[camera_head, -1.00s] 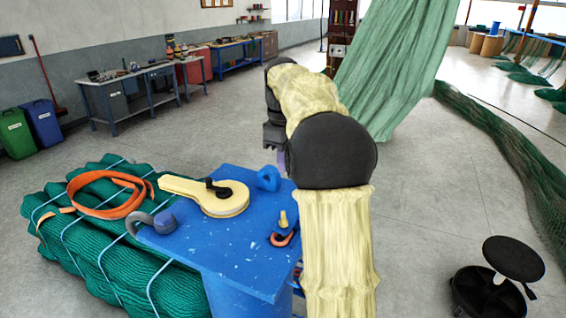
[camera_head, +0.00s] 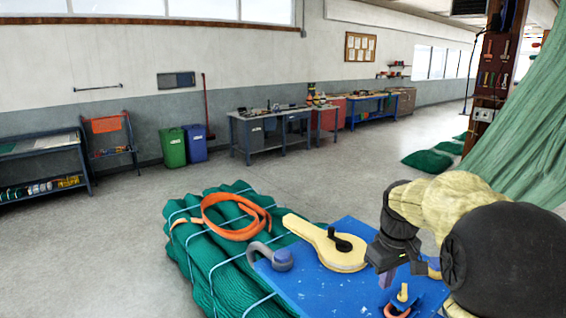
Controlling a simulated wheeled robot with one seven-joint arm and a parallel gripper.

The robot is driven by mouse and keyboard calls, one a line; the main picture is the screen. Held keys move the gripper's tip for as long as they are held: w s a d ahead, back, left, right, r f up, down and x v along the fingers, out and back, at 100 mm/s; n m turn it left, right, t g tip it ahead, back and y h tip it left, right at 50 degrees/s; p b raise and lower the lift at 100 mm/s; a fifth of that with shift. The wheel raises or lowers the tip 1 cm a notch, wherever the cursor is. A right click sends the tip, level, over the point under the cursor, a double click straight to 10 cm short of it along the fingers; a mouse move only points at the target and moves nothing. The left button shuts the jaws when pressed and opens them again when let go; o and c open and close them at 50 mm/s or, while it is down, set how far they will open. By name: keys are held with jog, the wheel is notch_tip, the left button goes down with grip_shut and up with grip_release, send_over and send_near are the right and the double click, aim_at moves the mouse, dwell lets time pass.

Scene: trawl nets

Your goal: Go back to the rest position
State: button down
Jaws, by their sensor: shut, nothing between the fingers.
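My arm comes in at the right side, its cloth-like yellow sleeve and large dark joint partly covering the blue work surface (camera_head: 318,291). My gripper (camera_head: 388,277) points down over the right part of that surface, with its fingers shut and nothing seen held. Left of it lies a yellow block with a dark fitting (camera_head: 330,246). A grey-blue shackle (camera_head: 281,260) sits at the left edge. A small yellow piece (camera_head: 403,292) and an orange-red hook (camera_head: 390,311) lie just below and right of my gripper, partly hidden or cut off.
A green net bundle (camera_head: 205,265) with an orange strap (camera_head: 240,228) lies beside the blue surface. Green and blue bins (camera_head: 173,147) and workbenches (camera_head: 270,115) stand along the wall. A net (camera_head: 510,125) hangs at right. The floor at left is clear.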

jog(key=s+a+f, duration=0.1)
jog(key=s+f, duration=0.1)
jog(key=s+a+f+m, duration=0.1)
jog(key=s+a+f, duration=0.1)
jog(key=s, duration=0.1)
jog(key=s+a+f+m, duration=0.1)
jog(key=s+a+f, duration=0.1)
jog(key=shift+s+f+t, duration=0.3)
jog(key=shift+f+t, duration=0.1)
jog(key=s+a+f+m+b, duration=0.2)
jog(key=s+f+b, duration=0.1)
jog(key=s+f, duration=0.4)
jog(key=shift+s+a+f+t, duration=0.2)
jog(key=shift+a+f+t, duration=0.1)
jog(key=shift+a, duration=0.05)
